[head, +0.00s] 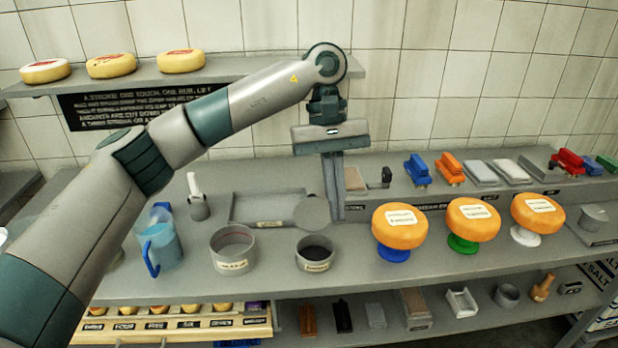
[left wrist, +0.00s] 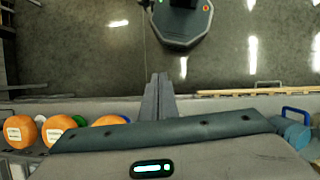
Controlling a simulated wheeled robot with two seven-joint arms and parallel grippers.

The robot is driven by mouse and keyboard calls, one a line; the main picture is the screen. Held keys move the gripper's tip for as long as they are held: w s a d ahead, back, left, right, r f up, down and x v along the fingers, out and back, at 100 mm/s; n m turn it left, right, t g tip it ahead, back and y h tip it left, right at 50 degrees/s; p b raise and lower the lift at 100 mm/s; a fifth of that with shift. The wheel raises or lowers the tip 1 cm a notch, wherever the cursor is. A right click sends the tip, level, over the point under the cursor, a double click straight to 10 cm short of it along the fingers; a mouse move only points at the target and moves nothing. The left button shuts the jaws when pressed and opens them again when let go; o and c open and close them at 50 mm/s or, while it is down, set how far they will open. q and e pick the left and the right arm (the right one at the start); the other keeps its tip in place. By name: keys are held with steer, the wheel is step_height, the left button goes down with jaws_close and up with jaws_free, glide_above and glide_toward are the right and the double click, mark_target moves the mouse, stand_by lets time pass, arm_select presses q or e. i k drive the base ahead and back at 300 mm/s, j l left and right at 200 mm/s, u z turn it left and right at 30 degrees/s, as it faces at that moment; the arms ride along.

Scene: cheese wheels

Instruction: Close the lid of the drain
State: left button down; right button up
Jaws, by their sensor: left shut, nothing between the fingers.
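A shallow grey rectangular tray (head: 236,208) with a small label lies on the counter, behind two round pots. A flat grey round disc (head: 312,212) overlaps its right end. It may be the drain's lid, but I cannot tell for sure, nor can I see a hinge or an opening under it. My left gripper (head: 338,216) points down just right of the disc. Its fingers are shut and empty, and I cannot tell whether they touch the disc. The shut fingers (left wrist: 158,92) also show in the left wrist view. My right gripper is not in view.
A labelled grey pot (head: 233,260) and a smaller dark-filled pot (head: 314,262) stand in front. A blue jug (head: 158,240) is at left. Orange cheeses on coloured stands, such as the nearest (head: 399,226), stand at right. A wall shelf (head: 235,68) passes behind my arm.

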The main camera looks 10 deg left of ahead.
mark_target(312, 212)
steer(key=i+j, duration=0.15)
steer(key=i, duration=0.25)
steer(key=i+j, duration=0.15)
steer(key=i, duration=0.25)
steer(key=i+j, duration=0.2)
steer(key=i, duration=0.2)
